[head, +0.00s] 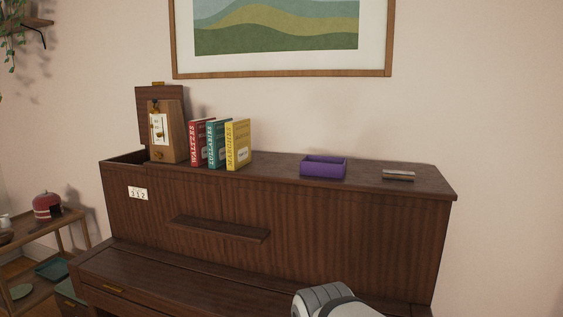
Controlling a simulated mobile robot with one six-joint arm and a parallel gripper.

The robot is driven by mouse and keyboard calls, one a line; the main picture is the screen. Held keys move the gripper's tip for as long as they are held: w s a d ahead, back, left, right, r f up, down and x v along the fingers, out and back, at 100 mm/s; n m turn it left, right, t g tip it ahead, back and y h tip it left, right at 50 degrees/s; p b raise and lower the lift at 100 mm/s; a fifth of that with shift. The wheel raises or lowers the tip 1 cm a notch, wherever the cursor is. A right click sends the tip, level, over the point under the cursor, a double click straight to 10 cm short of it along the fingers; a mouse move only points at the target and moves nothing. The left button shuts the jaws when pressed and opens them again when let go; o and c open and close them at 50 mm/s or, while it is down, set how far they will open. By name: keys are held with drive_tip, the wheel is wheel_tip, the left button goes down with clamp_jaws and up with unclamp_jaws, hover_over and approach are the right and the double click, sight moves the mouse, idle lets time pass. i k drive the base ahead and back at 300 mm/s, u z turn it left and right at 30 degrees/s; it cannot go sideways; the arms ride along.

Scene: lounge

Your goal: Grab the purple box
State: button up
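The purple box (323,170) is a small open-topped tray-like box. It sits on the top of the dark wooden piano (277,171), right of the middle, in the head view. Its inside is partly visible and I cannot tell whether anything lies in it. A grey and white part of my arm shows at the bottom edge, below and in front of the piano top, apart from the box. My gripper's fingers are not in view.
Red, teal (217,143) and yellow (237,145) books stand left of the box, beside a wooden metronome-like device (166,130). A small brown and silver object (398,175) lies right of the box. A framed picture (281,72) hangs above. A side cart (40,251) stands at left.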

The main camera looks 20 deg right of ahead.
sight(321, 167)
drive_tip(key=z, duration=0.5)
drive_tip(key=i, duration=0.75)
drive_tip(key=z, duration=0.5)
drive_tip(key=k, duration=0.9)
drive_tip(key=z, duration=0.15)
drive_tip(key=i, duration=0.9)
drive_tip(key=u, duration=0.05)
